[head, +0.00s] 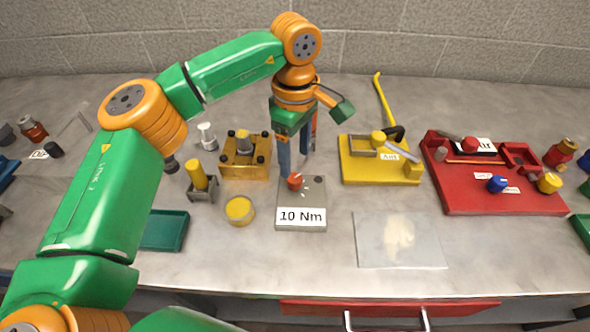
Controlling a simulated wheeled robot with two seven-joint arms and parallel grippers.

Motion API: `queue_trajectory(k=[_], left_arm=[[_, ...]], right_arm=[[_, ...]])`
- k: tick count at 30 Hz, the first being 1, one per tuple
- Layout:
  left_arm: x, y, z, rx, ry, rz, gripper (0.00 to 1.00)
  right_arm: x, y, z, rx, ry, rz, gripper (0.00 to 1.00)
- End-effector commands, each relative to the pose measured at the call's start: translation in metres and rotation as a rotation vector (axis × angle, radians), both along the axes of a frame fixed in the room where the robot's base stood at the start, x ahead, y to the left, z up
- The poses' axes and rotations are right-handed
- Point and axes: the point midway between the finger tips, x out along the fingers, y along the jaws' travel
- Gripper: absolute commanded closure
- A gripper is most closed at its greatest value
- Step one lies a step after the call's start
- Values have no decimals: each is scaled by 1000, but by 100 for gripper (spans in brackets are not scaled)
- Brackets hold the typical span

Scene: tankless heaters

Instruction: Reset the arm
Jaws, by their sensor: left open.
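My left arm is green and orange and reaches in from the left, bending over the bench. My left gripper (297,165) points down with its two fingers apart, just behind and over a grey box with a red knob (296,183) and a "10 Nm" label (301,217). The near finger ends are close to the knob; I cannot tell whether they touch it. Nothing shows between the fingers. My right gripper is not in view.
A brass block with black-topped posts (245,170) stands left of the gripper. A yellow fixture (382,172) and a red tray (485,205) stand to the right. A yellow round tin (239,211), a green tray (164,230) and a clear sheet (399,240) lie nearer the front.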

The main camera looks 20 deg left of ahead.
Motion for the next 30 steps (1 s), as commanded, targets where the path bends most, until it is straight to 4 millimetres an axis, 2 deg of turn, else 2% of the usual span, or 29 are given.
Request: queue_trajectory(k=[3, 15, 17, 22, 30], left_arm=[[0, 0, 7, 0, 0, 0, 29], [0, 0, 11, 0, 1, 0, 29], [0, 0, 22, 0, 1, 0, 29], [0, 0, 65, 0, 1, 0, 29], [0, 0, 98, 0, 1, 0, 29]], right_arm=[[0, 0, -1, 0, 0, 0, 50], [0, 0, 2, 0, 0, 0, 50], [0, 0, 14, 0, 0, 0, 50], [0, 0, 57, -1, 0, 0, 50], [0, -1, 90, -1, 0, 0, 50]])
